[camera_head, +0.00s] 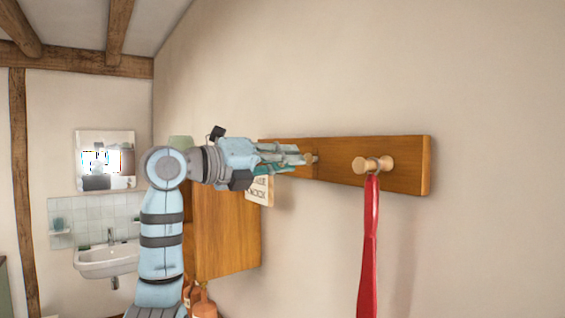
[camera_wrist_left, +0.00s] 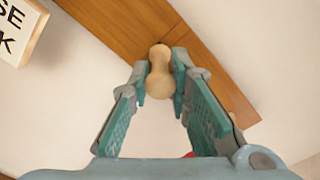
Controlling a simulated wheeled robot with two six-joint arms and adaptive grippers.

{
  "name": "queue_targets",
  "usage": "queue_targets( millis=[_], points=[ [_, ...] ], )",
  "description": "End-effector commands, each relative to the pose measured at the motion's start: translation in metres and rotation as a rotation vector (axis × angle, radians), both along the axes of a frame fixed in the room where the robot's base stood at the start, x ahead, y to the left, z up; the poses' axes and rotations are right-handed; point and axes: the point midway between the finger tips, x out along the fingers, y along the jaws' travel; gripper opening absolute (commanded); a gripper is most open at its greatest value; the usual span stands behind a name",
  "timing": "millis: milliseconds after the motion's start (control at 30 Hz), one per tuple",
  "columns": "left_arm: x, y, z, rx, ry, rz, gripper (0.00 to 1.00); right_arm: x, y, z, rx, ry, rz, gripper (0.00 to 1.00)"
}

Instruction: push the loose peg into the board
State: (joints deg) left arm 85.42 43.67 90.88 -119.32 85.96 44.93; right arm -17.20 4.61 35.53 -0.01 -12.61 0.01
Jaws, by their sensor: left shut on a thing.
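The wooden board (camera_head: 405,165) is fixed along the wall and runs out of the left side of my gripper in the head view. The loose peg (camera_head: 310,158) is pale wood with a rounded head, just beyond my fingertips, against the board's face. In the left wrist view the peg (camera_wrist_left: 160,78) stands between the teal finger pads. My left gripper (camera_head: 296,157) is shut on it, its fingertips (camera_wrist_left: 163,82) on either side of the peg. How deep the peg sits in the board cannot be told. My right gripper is not in view.
Another peg (camera_head: 373,164) on the board's right part carries a hanging red strap (camera_head: 370,245). A small lettered sign (camera_head: 260,191) hangs below my gripper, and a wooden cabinet (camera_head: 228,230) is behind my arm. A sink (camera_head: 108,260) stands far left. The wall to the right is clear.

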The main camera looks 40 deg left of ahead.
Motion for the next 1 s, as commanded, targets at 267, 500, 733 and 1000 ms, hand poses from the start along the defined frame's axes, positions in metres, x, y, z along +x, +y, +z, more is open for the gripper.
queue_targets(
  millis=[267, 500, 733, 1000],
  points=[
    [0.007, -0.002, 0.0, -0.001, 0.0, 0.0, 0.0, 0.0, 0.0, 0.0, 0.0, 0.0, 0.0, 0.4],
    [0.012, -0.004, 0.0, -0.001, 0.0, 0.0, 0.0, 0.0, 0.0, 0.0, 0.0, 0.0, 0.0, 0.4],
    [0.015, -0.005, 0.0, 0.0, -0.001, 0.001, 0.32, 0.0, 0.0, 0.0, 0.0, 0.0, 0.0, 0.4],
    [0.015, -0.004, 0.0, 0.0, -0.001, 0.001, 0.41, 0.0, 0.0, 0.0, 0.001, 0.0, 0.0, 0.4]
  ],
)
